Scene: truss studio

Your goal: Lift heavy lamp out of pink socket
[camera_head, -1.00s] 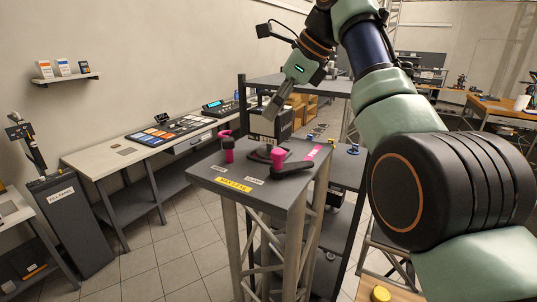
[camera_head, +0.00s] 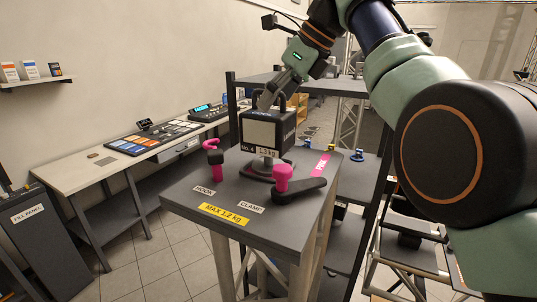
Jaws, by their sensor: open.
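The lamp (camera_head: 268,132) is a black box with a pale front face and a weight label. It stands upright on a short post in the round socket base (camera_head: 258,168) on a grey stand top (camera_head: 190,192). A pink-knobbed clamp with a black lever (camera_head: 300,189) sits at the front right of the base, its lever pointing right. A pink hook (camera_head: 214,155) stands to the left. A pink label (camera_head: 321,165) lies at the right edge. My gripper (camera_head: 266,99) is open, tilted down at the lamp's top. Whether its fingers touch the lamp is unclear.
A dark shelf rack (camera_head: 330,87) stands close behind and right of the stand. A long bench with a control console (camera_head: 158,137) runs along the left wall. The stand carries a yellow weight-limit label (camera_head: 224,213). The space above the lamp's left side is clear.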

